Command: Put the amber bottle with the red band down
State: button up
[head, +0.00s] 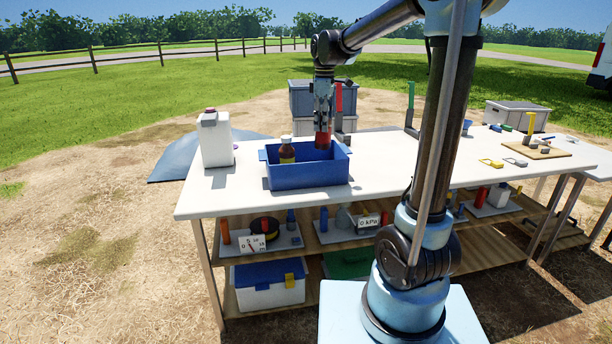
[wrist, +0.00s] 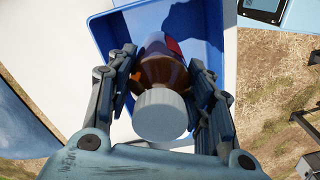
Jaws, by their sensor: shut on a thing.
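My gripper (head: 323,112) points down over the right part of a blue bin (head: 308,176) on the white table. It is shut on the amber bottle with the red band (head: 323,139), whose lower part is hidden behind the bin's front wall. In the wrist view the bottle's white cap (wrist: 160,114) and amber shoulder (wrist: 164,72) lie between the two fingers, with a bit of red band beyond. The blue bin (wrist: 120,32) is below. I cannot tell whether the bottle touches the bin floor.
An amber bottle with a yellow band (head: 287,151) stands in the bin's left part. A white container (head: 214,139) stands left of the bin. A red-handled tool (head: 339,98) stands behind it.

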aim_at(322, 148)
jog(key=shift+f, duration=5)
jog(key=o, duration=1.4)
jog(key=shift+c, duration=0.2)
